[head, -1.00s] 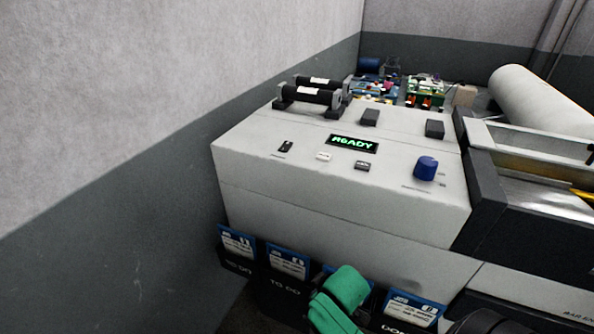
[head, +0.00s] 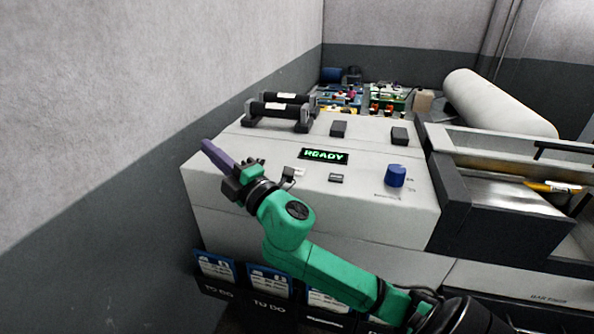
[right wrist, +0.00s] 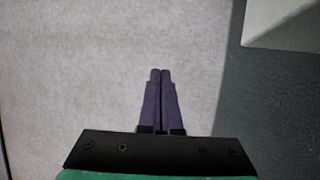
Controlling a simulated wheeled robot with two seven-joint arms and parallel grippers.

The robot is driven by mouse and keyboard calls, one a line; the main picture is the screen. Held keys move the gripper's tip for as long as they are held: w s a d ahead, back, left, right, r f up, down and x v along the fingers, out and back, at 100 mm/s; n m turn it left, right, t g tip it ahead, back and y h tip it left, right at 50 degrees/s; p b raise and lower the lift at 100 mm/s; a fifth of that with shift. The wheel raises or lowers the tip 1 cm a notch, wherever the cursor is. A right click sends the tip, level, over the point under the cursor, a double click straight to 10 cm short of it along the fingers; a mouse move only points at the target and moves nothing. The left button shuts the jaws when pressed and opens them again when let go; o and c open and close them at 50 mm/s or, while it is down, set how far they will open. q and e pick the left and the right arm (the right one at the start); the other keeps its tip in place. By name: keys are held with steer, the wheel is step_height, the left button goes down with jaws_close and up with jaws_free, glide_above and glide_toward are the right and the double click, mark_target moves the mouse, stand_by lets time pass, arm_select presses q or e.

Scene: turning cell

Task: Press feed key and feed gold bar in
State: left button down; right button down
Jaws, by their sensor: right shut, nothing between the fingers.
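The machine's sloping light grey panel (head: 385,150) holds a lit READY display (head: 324,156), a white key (head: 300,171), a dark key (head: 336,178) and a blue knob (head: 396,175). Key labels are too small to read, so I cannot tell which is the feed key. My right gripper (head: 208,146), with purple fingers, is above the panel's left edge, pointing up-left, left of the keys. In the right wrist view its fingers (right wrist: 161,75) are together and empty. A yellow piece (head: 552,186) lies in the trough at right; I cannot tell whether it is the gold bar. My left gripper is out of view.
A grey wall (head: 90,110) stands close left of the machine. Black rollers (head: 278,110) and two dark blocks (head: 338,129) are at the panel's back. Card holders labelled TO DO (head: 268,303) hang in front. A large pale cylinder (head: 500,103) lies back right.

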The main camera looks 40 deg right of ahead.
steer(key=s+a+r+n+g+y, duration=0.1)
steer(key=a+r+n+g+y, duration=0.3)
steer(key=n, duration=0.6)
steer(key=s+a+r+n+g+y, duration=0.25)
steer(key=a+n+y, duration=0.3)
steer(key=n, duration=0.35)
steer(key=w+d+f+n+g+h, duration=0.2)
steer(key=d+f+n+h, duration=0.15)
steer(key=d, duration=0.25)
steer(key=w+d+f+n+g+h, duration=0.1)
steer(key=d+f+n+g+h, duration=0.15)
steer(key=d+h, duration=0.3)
steer(key=s+d+r+m+g+h, duration=0.1)
steer(key=s+d+h, duration=0.2)
steer(key=d, duration=1.4)
steer(key=h, duration=0.3)
steer(key=shift+s+d+m+h, duration=0.2)
steer(key=shift+d+m+h, duration=0.1)
steer(key=shift+d+h, duration=0.05)
steer(key=shift+f, duration=0.1)
